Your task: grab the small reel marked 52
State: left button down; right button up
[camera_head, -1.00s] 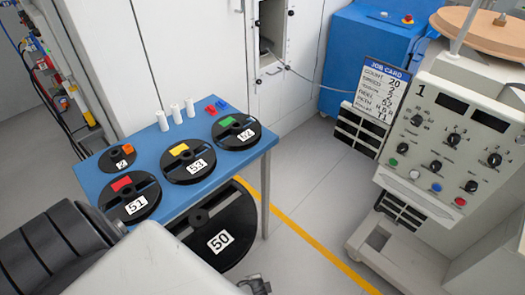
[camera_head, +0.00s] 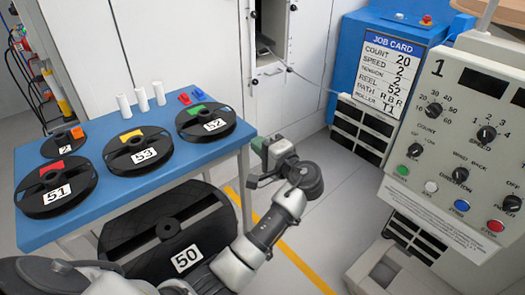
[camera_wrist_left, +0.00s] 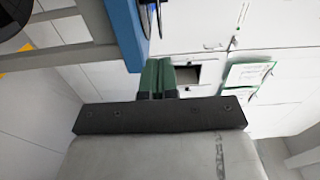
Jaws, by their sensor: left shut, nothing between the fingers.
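The small reel marked 52 (camera_head: 190,129) is black with a green tab and a white label. It lies flat at the right end of the blue table (camera_head: 115,205). My left gripper (camera_head: 258,146), with green fingers, is just right of the table's right edge, apart from the reel. It is shut and empty. In the left wrist view the shut fingers (camera_wrist_left: 158,76) point toward the table edge (camera_wrist_left: 124,30); a dark rim shows past that edge, but I cannot tell whose it is. My right gripper is not in view.
Reels marked 53 (camera_head: 122,157) and 51 (camera_head: 40,200) and a smaller reel (camera_head: 55,147) share the table with white cylinders (camera_head: 142,99). A large reel marked 50 (camera_head: 135,262) stands below. A control panel (camera_head: 450,150) is at right.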

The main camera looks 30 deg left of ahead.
aim_at(223, 142)
pick_arm(q)
jog(key=x, duration=0.6)
jog(key=shift+d, duration=0.1)
jog(key=shift+s+a, duration=0.25)
jog(key=shift+a, duration=0.3)
jog(key=shift+s+a, duration=0.25)
jog(key=shift+a, duration=0.3)
jog(key=shift+s+a, duration=0.3)
jog(key=shift+a, duration=0.35)
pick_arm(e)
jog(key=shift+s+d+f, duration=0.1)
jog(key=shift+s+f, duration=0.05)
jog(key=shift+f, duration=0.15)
pick_arm(q)
jog(key=shift+s+a+p, duration=0.2)
jog(key=shift+a+p, duration=0.1)
jog(key=shift+a, duration=0.25)
jog(key=shift+s+a+p, duration=0.25)
jog(key=shift+a+p, duration=0.05)
jog(key=shift+a, duration=0.2)
jog(key=shift+s+a, duration=0.1)
jog(key=shift+a, duration=0.1)
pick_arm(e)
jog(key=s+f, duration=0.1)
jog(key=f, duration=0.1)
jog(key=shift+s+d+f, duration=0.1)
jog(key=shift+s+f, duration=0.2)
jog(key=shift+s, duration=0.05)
